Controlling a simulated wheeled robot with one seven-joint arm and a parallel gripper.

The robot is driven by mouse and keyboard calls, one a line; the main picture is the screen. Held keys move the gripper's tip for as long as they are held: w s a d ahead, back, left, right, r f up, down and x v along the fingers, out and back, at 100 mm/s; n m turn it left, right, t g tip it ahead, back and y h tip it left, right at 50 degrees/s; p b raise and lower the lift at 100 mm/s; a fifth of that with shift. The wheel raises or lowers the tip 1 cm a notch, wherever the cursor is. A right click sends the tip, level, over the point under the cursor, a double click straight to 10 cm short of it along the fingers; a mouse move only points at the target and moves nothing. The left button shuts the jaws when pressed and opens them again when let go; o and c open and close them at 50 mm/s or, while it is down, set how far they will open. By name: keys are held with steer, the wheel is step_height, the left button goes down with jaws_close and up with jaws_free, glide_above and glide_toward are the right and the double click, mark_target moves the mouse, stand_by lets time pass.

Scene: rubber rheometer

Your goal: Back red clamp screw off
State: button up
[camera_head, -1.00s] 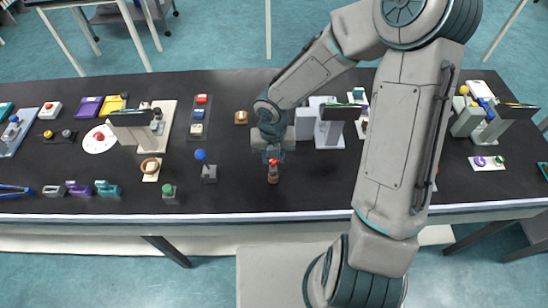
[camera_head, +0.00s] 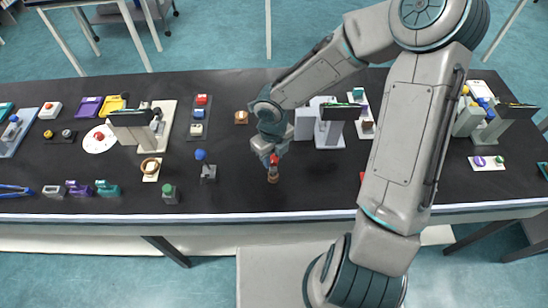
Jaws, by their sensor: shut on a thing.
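The red clamp screw (camera_head: 273,161) tops a small brown cylindrical clamp (camera_head: 273,176) that stands upright near the front middle of the black bench. My gripper (camera_head: 272,160) points down over it and is shut on the red screw. The fingers hide part of the screw, so its thread cannot be seen.
A blue-knobbed piece (camera_head: 202,157) and a green-knobbed block (camera_head: 169,193) stand to the left. A grey instrument (camera_head: 329,128) with a dark screen stands behind to the right. The bench (camera_head: 235,190) is bare just left of the clamp.

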steer(key=n, duration=0.4)
steer(key=shift+n, duration=0.3)
steer(key=o, duration=0.8)
steer(key=shift+o, duration=0.2)
